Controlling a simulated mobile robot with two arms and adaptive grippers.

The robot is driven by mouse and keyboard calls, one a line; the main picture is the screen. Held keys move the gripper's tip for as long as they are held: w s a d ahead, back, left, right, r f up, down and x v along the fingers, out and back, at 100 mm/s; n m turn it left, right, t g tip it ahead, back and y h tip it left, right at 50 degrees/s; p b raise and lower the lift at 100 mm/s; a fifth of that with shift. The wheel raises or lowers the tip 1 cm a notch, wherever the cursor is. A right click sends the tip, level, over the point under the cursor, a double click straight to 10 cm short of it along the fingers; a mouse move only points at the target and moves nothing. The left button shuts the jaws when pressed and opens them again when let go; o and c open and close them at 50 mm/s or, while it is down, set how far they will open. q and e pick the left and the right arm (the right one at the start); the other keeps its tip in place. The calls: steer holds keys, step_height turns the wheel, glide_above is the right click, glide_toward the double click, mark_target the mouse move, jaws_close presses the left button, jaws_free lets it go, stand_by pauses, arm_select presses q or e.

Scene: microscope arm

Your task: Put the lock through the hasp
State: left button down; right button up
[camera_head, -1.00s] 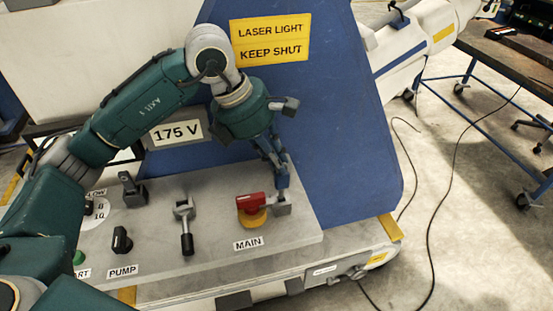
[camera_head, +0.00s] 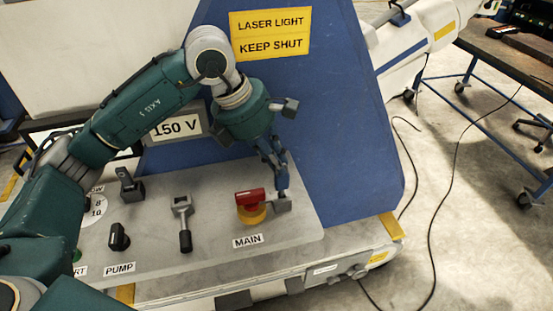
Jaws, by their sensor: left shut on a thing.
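My left gripper (camera_head: 281,186) points down over the right part of the grey panel, just right of the MAIN switch. It is shut on a small grey block (camera_head: 282,206), which appears to be the lock. The block is right beside the red handle (camera_head: 250,197) on its round yellow base (camera_head: 251,214); whether they touch is unclear. I cannot make out the hasp, or whether a shackle passes through it. The gripper's fingers hide part of that area. My right gripper is out of view.
The grey panel (camera_head: 210,255) also bears a lever (camera_head: 182,220), a black PUMP knob (camera_head: 119,237) and a dark upright fitting (camera_head: 130,186). A blue housing (camera_head: 345,130) rises behind it. A display (camera_head: 175,127) reads 150 V. Floor at right is open, with a cable.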

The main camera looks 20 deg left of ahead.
mark_target(276, 172)
arm_select(q)
steer(key=shift+f+b, duration=1.3)
steer(key=shift+f, duration=0.2)
steer(key=c, duration=1.7)
jaws_free()
steer(key=shift+c, duration=0.2)
steer(key=v, duration=1.2)
